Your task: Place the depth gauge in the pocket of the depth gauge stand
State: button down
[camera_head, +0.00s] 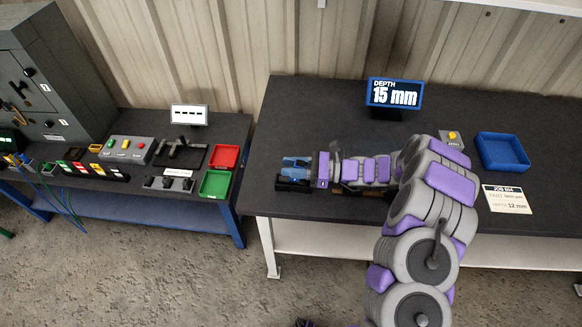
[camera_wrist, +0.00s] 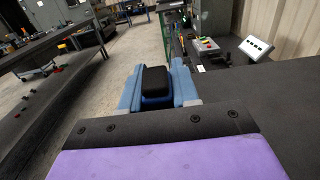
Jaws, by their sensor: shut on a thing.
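My gripper (camera_head: 297,163) is low over the left part of the right-hand table. In the wrist view its two light-blue fingers (camera_wrist: 157,92) are shut on a black, rounded block with a blue lower part, which looks like the depth gauge (camera_wrist: 155,78). In the head view the gauge is mostly hidden by the fingers. A dark block (camera_head: 291,185), possibly the depth gauge stand, shows right at and below the fingertips. Its pocket is hidden, and I cannot tell whether the gauge is in it or above it.
A blue-framed display (camera_head: 395,93) reading "DEPTH 15 mm" stands at the back. A yellow-button box (camera_head: 451,138), a blue tray (camera_head: 502,152) and a job card (camera_head: 508,199) showing 12 mm are right of my arm. The left table (camera_head: 240,130) holds red and green trays and switch boxes.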

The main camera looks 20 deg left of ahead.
jog(key=c, duration=1.3)
grip_release()
jog(key=o, duration=0.5)
jog(key=shift+a+f, duration=0.2)
jog(key=shift+a, duration=1.05)
jog(key=shift+c, duration=0.2)
jog(key=shift+d+r, duration=0.1)
jog(key=shift+d, duration=0.4)
jog(key=p+v, duration=0.2)
jog(key=v, duration=1.1)
jog(key=s+r+n+g+h, duration=0.3)
jog(key=s+r+n+h, duration=0.6)
jog(key=s+r, duration=0.8)
jog(key=s+d+r+n+t+h, duration=0.1)
jog(key=s+d+n+t+h, duration=0.4)
jog(key=s+d, duration=1.3)
jog(key=d+n+h, duration=0.1)
jog(key=d+h, duration=0.1)
jog(key=h, duration=0.1)
jog(key=shift+s+h, duration=0.4)
jog(key=shift+r, duration=0.15)
